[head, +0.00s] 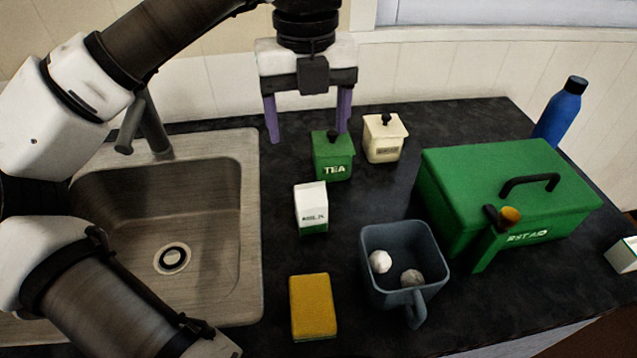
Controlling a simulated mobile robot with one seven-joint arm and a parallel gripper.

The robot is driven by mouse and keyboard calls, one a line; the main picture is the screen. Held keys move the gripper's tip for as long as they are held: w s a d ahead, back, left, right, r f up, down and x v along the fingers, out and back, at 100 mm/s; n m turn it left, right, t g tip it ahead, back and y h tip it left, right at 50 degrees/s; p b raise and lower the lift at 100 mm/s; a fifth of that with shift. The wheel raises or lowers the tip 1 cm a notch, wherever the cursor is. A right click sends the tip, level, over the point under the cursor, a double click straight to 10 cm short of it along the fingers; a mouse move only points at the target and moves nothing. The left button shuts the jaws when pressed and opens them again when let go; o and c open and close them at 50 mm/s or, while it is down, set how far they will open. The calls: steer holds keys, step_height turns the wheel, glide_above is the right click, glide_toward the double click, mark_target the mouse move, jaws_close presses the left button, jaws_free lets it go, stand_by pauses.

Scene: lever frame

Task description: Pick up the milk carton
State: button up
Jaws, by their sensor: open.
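The milk carton (311,208) is small, white and green, and stands upright on the dark counter in the middle of the head view. A green tea canister (333,156) stands just behind it. My gripper (308,138) points down, open and empty, behind and above the carton. Its two purple fingers are spread wide. The carton is apart from the fingers.
A sink (252,250) with a faucet lies left. A cream canister (384,138), a grey-blue container (369,268) holding two balls, and a green first-aid box (480,180) stand right. A yellow sponge (313,305) lies in front. A blue bottle (560,112) stands far right.

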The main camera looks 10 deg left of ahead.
steer(key=p, duration=0.1)
glide_above(310, 188)
step_height(310, 188, down, 8)
steer(key=shift+f, duration=0.15)
steer(key=shift+f+p, duration=1)
steer(key=shift+f, duration=1.7)
steer(key=shift+c, duration=0.2)
steer(key=shift+w, duration=0.1)
steer(key=c, duration=1)
